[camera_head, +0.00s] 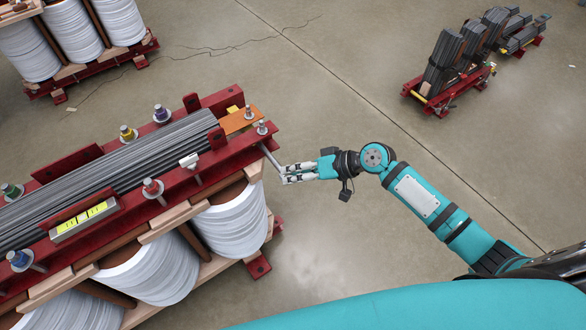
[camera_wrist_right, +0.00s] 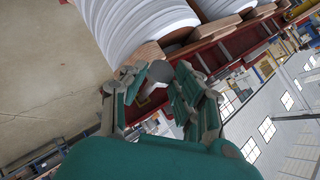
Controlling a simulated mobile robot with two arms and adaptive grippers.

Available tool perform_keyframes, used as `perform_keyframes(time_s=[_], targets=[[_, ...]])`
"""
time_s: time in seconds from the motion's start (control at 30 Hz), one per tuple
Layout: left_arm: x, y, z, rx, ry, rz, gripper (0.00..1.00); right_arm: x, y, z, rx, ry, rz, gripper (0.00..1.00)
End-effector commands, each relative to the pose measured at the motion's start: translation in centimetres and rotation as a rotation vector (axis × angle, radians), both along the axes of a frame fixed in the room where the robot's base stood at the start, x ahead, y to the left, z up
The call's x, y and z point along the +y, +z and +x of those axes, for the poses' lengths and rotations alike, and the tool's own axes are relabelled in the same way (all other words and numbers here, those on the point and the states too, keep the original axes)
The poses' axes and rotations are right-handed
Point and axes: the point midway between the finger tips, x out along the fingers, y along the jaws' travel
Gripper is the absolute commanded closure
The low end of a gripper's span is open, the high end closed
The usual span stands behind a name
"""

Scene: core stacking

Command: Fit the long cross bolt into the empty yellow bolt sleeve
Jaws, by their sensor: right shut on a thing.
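My right gripper (camera_head: 290,174) is shut on the long cross bolt (camera_head: 271,158), a grey rod beside the right end of the core. The bolt slants up and left from the fingers toward the end of the red clamp beam; I cannot tell if its tip touches. In the right wrist view its round grey end (camera_wrist_right: 159,72) shows between the fingers (camera_wrist_right: 155,88). A yellow sleeve (camera_head: 127,132) with a grey bolt top stands on the far beam. A small yellow piece (camera_head: 233,109) shows by the orange plate; I cannot tell if it is a sleeve. My left gripper is out of view.
The laminated core (camera_head: 130,160) lies between red beams (camera_head: 190,182) above white coils (camera_head: 235,220). Purple (camera_head: 162,114), red (camera_head: 152,187), green and blue sleeved bolts stand along it. Another core stands at the back right (camera_head: 450,85).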

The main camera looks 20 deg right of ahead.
Motion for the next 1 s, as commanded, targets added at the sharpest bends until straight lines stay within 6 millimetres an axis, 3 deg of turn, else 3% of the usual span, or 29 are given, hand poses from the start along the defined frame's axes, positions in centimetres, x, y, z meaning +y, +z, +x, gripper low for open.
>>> perform_keyframes(time_s=[1.0], targets=[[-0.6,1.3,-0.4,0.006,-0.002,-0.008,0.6,-1.4,0.1,-3.8,-0.001,-0.002,0.001,1.0]])
